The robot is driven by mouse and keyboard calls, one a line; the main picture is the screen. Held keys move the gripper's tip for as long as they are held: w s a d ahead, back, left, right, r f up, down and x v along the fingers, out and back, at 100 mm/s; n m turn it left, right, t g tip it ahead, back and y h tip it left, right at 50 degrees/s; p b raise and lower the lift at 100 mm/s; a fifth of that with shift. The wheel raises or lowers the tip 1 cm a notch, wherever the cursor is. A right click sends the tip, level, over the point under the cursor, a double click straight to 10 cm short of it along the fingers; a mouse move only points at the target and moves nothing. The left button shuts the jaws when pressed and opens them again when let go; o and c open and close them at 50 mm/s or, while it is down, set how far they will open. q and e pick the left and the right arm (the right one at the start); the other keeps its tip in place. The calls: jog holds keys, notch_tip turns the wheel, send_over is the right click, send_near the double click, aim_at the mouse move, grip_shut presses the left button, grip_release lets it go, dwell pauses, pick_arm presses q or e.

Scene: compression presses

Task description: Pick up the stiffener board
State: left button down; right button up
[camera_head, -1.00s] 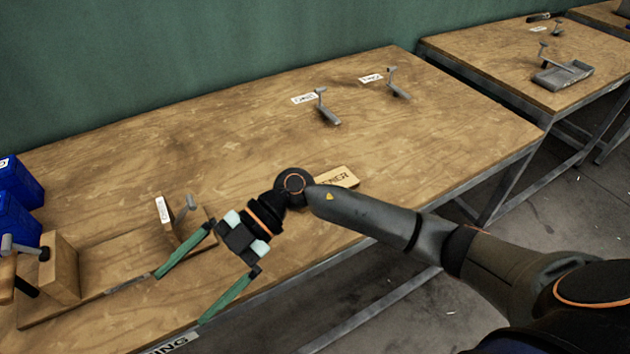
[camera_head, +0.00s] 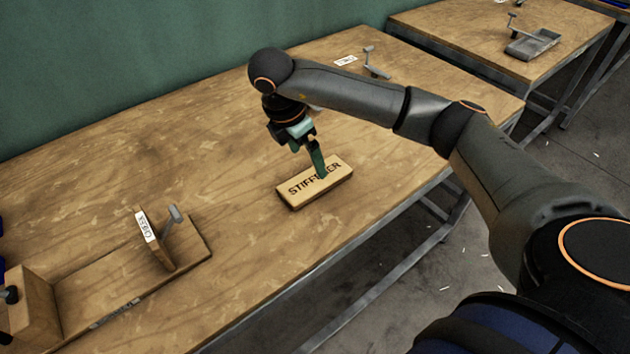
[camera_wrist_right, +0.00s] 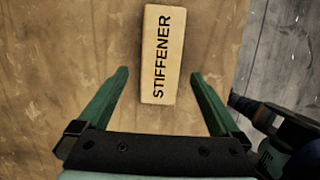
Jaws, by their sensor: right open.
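The stiffener board (camera_head: 297,194) is a small light wooden block with "STIFFENER" printed on top. It lies flat on the wooden table near its front edge. My right gripper (camera_head: 320,172) is above it, pointing down, and a green finger hides part of the lettering in the head view. In the right wrist view the board (camera_wrist_right: 162,55) lies ahead of and between the two spread green fingers of the open, empty gripper (camera_wrist_right: 160,78). I cannot tell the exact height between fingertips and board. My left gripper is not in view.
A wooden press fixture (camera_head: 115,290) with a grey handle stands on the table at lower left. A small grey lever (camera_head: 376,64) stands at the back right. A second table (camera_head: 480,35) holds a grey tray (camera_head: 533,43). The table around the board is clear.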

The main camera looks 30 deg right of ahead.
aim_at(315, 178)
jog(key=x, duration=0.7)
jog(key=shift+s+f+p, duration=0.15)
jog(key=shift+p, duration=0.25)
jog(key=shift+c, duration=0.2)
jog(key=c, duration=1.1)
jog(key=shift+c, duration=0.2)
